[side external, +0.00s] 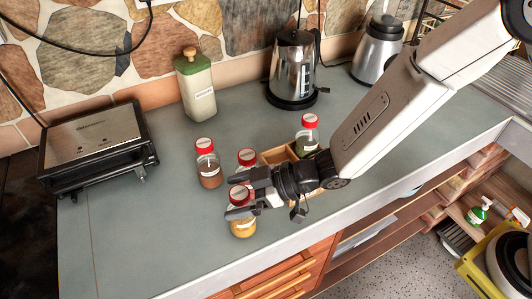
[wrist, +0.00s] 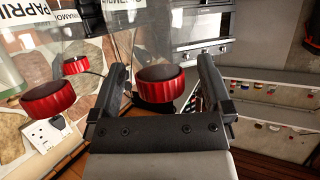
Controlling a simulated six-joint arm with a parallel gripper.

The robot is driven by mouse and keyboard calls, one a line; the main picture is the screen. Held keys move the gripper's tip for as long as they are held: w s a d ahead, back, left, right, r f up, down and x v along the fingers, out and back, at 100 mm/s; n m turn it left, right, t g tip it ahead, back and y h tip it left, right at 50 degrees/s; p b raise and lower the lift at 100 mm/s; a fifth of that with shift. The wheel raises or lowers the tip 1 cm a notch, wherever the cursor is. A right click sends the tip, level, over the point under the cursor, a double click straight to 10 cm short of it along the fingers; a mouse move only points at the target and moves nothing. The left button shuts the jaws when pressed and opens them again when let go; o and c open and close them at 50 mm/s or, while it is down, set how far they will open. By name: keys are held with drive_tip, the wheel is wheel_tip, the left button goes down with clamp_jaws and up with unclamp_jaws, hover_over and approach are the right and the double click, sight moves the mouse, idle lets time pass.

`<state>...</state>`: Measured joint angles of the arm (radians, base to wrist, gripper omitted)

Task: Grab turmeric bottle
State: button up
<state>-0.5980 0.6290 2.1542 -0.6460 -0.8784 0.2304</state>
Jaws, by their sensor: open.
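The turmeric bottle, a clear jar of yellow powder (side external: 243,229) with a red cap, stands upright near the counter's front edge in the side view. Its label is too small to read there. My gripper (side external: 236,198) is open at the height of its cap, with one finger on each side. In the wrist view, a red cap (wrist: 160,82) lies between the two fingers of my gripper (wrist: 162,66), with gaps on both sides. I cannot tell whether either finger touches the bottle. My gripper hides part of the bottle in the side view.
A red-capped jar of brown powder (side external: 209,175) stands to the left. Another red-capped jar (side external: 247,157) stands close behind, partly hidden. A green jar (side external: 306,142) is by a wooden rack (side external: 273,156). A grill (side external: 95,145), canister (side external: 196,90) and kettle (side external: 293,70) stand farther back.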

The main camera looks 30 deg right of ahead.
drive_tip(key=shift+w+a+f, duration=0.2)
drive_tip(key=shift+a+f, duration=0.05)
drive_tip(key=shift+a, duration=0.25)
clamp_jaws()
